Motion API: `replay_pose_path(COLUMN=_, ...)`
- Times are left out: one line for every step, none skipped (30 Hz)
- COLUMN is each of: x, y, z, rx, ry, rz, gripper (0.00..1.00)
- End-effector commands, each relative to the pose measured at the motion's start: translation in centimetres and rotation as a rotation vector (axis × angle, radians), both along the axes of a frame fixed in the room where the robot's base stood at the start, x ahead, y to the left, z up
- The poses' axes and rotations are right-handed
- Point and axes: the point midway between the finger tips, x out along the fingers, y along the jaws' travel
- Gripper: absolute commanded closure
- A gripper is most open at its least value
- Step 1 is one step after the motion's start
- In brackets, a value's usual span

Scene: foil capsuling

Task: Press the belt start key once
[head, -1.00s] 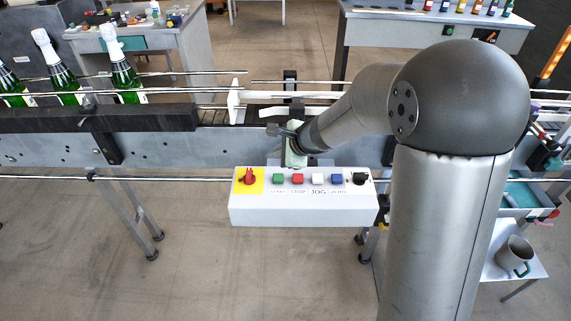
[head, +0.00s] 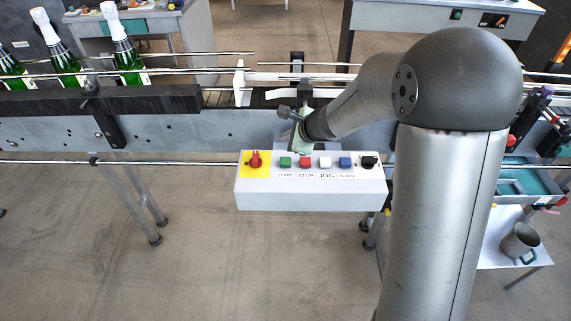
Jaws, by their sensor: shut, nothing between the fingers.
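The white control box (head: 310,194) hangs at the front of the conveyor in the head view. The green key (head: 286,162) labelled START is on its top face, right of a red rotary knob on a yellow plate (head: 255,163). My gripper (head: 300,140) is just behind and above the box, slightly right of the START key in the picture. It is shut and empty, and seems apart from the key. Its fingertips are small and hard to make out.
Red STOP (head: 305,162), white JOG (head: 325,162) and blue ZERO (head: 345,162) keys sit right of START, then a black knob (head: 369,162). Foil-topped green bottles (head: 128,60) stand on the conveyor at left. Guide rails and a white bracket (head: 240,84) are behind my gripper.

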Motion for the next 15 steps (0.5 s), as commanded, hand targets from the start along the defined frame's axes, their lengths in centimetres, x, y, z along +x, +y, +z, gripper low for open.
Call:
replay_pose_path(x=0.0, y=0.0, z=-1.4, rx=0.000, ry=0.001, rz=0.000, gripper=1.00)
replay_pose_path(x=0.0, y=0.0, z=-1.9, rx=0.000, ry=0.001, rz=0.000, gripper=1.00)
replay_pose_path(x=0.0, y=0.0, z=-2.5, rx=0.000, ry=0.001, rz=0.001, gripper=1.00)
replay_pose_path(x=0.0, y=0.0, z=-3.0, rx=-0.001, ry=0.000, rz=0.001, gripper=1.00)
replay_pose_path(x=0.0, y=0.0, z=-3.4, rx=0.000, ry=0.001, rz=0.001, gripper=1.00)
replay_pose_path(x=0.0, y=0.0, z=-4.0, rx=0.000, ry=0.001, rz=0.001, gripper=1.00)
replay_pose_path(x=0.0, y=0.0, z=-4.4, rx=0.000, ry=0.000, rz=0.000, gripper=1.00)
replay_pose_path(x=0.0, y=0.0, z=-4.8, rx=0.000, ry=0.000, rz=0.000, gripper=1.00)
replay_pose_path(x=0.0, y=0.0, z=-5.2, rx=-0.001, ry=0.000, rz=0.001, gripper=1.00)
replay_pose_path(x=0.0, y=0.0, z=-5.4, rx=-0.001, ry=0.000, rz=0.001, gripper=1.00)
replay_pose_path(x=0.0, y=0.0, z=-5.6, rx=-0.001, ry=0.000, rz=0.001, gripper=1.00)
replay_pose_path(x=0.0, y=0.0, z=-5.8, rx=-0.001, ry=0.000, rz=0.001, gripper=1.00)
replay_pose_path(x=0.0, y=0.0, z=-5.9, rx=-0.001, ry=0.000, rz=0.001, gripper=1.00)
replay_pose_path(x=0.0, y=0.0, z=-5.9, rx=-0.001, ry=0.000, rz=0.001, gripper=1.00)
replay_pose_path(x=0.0, y=0.0, z=-5.9, rx=-0.001, ry=0.000, rz=0.001, gripper=1.00)
